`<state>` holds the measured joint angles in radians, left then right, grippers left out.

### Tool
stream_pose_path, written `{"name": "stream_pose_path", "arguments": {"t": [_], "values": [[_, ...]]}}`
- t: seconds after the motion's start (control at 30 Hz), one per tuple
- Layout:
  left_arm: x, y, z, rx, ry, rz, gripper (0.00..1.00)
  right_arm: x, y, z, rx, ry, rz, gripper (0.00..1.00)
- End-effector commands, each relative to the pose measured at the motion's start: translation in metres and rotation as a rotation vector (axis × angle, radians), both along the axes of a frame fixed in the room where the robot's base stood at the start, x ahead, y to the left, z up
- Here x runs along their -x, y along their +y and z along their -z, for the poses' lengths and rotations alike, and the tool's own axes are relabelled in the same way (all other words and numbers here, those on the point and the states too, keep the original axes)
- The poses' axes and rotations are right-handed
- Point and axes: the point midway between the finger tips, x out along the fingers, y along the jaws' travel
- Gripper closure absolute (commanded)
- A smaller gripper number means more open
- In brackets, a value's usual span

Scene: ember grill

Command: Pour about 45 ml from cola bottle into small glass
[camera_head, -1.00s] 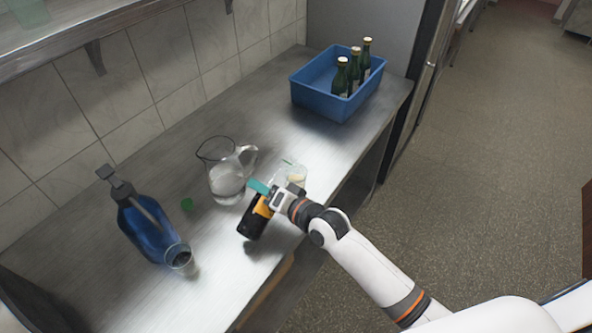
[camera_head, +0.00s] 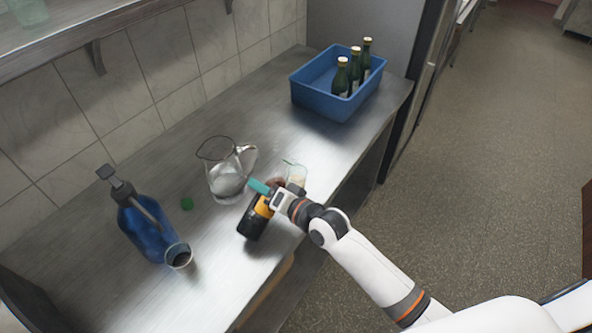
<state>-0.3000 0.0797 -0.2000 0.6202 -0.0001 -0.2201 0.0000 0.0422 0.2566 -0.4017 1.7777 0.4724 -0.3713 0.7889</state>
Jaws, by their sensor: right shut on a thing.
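The cola bottle (camera_head: 253,224) is dark with a yellow-orange band. My right gripper (camera_head: 265,200) is shut around it. The bottle leans, its base toward the lower left and its upper end toward the upper right; the gripper partly hides that end. A clear glass (camera_head: 297,174) with pale contents stands just behind the gripper, partly hidden. Another small glass-like cup (camera_head: 179,256) with a dark inside stands at the front left. I cannot tell for sure which is the small glass, or whether liquid is flowing. My left gripper is not in view.
A glass pitcher (camera_head: 226,181) stands left of the gripper. A blue bottle with a pump-like top (camera_head: 145,235) stands at the left. A blue crate (camera_head: 318,103) with green bottles (camera_head: 341,80) is at the back.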

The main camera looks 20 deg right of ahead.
Motion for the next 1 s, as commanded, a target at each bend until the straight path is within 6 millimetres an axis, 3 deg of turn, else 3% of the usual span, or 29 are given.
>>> {"name": "stream_pose_path", "arguments": {"t": [0.27, 0.5, 0.8, 1.0], "values": [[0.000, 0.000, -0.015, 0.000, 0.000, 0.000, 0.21, -0.006, -0.007, -0.016, 0.118, -0.095, 0.001, 0.80], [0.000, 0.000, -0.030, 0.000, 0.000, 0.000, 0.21, -0.012, -0.014, -0.033, 0.421, -0.329, 0.000, 0.80], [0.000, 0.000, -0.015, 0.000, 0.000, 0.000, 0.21, -0.013, -0.015, -0.033, 0.742, -0.579, -0.002, 0.80], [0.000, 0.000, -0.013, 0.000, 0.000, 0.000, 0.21, -0.013, -0.016, -0.034, 0.809, -0.632, -0.001, 0.80]]}}
